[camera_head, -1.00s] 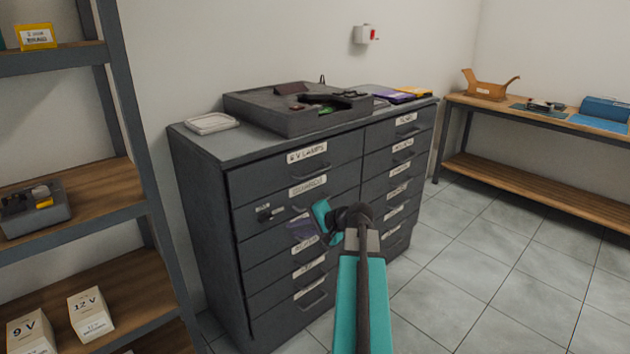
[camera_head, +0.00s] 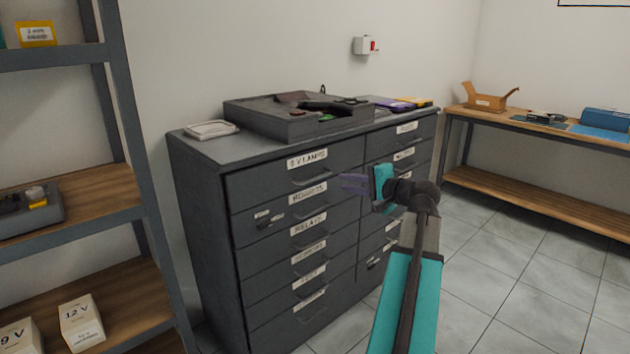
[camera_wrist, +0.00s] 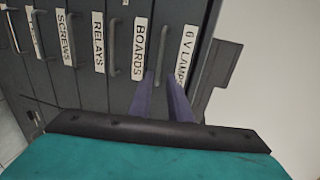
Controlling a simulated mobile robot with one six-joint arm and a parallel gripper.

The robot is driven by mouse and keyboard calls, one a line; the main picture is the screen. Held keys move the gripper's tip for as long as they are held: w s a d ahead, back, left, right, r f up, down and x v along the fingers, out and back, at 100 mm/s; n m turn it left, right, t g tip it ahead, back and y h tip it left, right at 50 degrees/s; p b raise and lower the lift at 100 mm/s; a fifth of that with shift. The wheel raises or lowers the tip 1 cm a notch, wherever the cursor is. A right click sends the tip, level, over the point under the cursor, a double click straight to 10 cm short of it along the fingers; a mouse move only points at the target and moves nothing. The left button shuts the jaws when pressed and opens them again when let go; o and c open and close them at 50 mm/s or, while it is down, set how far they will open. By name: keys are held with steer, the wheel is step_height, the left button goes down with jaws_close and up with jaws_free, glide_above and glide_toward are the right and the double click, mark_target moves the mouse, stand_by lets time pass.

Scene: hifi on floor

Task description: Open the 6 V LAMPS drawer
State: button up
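The 6 V LAMPS drawer (camera_head: 285,176) is the top left drawer of the dark grey cabinet. It is shut, with a white label above a bar handle (camera_head: 312,178). In the wrist view the picture is turned, and the 6 V LAMPS label (camera_wrist: 187,52) and handle (camera_wrist: 162,45) stand upright near the middle. My gripper (camera_head: 345,183) is in front of the cabinet's top left drawer, near its right end. In the wrist view its two purple fingers (camera_wrist: 161,78) are apart, pointing at the handle's end.
The BOARDS drawer (camera_head: 285,206) is directly below. A dark tray (camera_head: 285,125) with parts and a small pale dish (camera_head: 211,130) sit on the cabinet. A shelf unit (camera_head: 120,90) stands close at left, a workbench (camera_head: 540,125) at right. The tiled floor at right is clear.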

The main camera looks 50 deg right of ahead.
mark_target(319, 178)
steer(key=shift+w, duration=0.1)
steer(key=b+x, duration=0.2)
steer(key=x, duration=1.1)
steer(key=shift+w+d+f, duration=0.1)
steer(key=shift+w, duration=0.25)
jaws_close()
